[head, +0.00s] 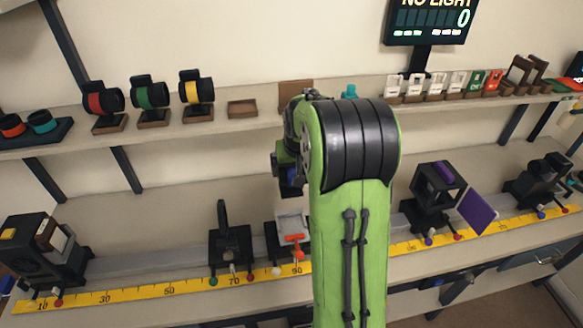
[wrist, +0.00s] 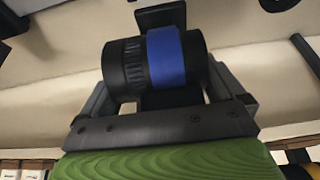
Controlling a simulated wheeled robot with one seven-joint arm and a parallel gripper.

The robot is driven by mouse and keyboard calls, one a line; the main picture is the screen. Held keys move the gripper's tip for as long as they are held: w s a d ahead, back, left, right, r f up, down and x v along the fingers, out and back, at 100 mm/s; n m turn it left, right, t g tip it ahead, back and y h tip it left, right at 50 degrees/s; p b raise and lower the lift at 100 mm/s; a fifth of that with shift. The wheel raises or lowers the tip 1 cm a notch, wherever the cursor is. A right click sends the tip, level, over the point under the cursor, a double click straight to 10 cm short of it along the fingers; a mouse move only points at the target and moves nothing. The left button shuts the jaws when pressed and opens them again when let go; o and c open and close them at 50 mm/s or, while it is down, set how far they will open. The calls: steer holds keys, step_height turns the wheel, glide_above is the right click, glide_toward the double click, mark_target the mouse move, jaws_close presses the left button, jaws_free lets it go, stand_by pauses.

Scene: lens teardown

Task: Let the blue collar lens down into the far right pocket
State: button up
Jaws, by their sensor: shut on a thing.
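The blue collar lens (wrist: 175,58) is a black barrel with a blue band and a black stem. My gripper (wrist: 163,88) is shut on it, with a finger on each side. In the head view the lens (head: 291,182) shows as a small dark blue piece left of my green arm, above the bench and below the shelf edge. My arm hides most of the gripper there. A shallow wooden pocket (head: 242,108) on the shelf, right of the yellow collar lens (head: 197,92), is empty. A brown wooden piece (head: 296,93) farther right is partly covered by my arm; I cannot tell if it is a pocket.
Red (head: 103,101) and green (head: 151,96) collar lenses stand in wooden pockets on the shelf. A teal piece (head: 349,92) and several slotted holders (head: 434,84) stand right of my arm. The bench below carries a yellow ruler (head: 135,292) and black mounts (head: 230,245).

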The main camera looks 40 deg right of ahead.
step_height(320, 180, down, 12)
steer(key=b, duration=0.8)
steer(key=shift+w+d+b, duration=0.15)
steer(key=shift+b, duration=0.25)
steer(key=shift+f+b, duration=1.35)
stand_by(1.3)
steer(key=o, duration=1)
steer(key=p+v, duration=0.3)
steer(key=v, duration=1.2)
steer(key=shift+r, duration=0.35)
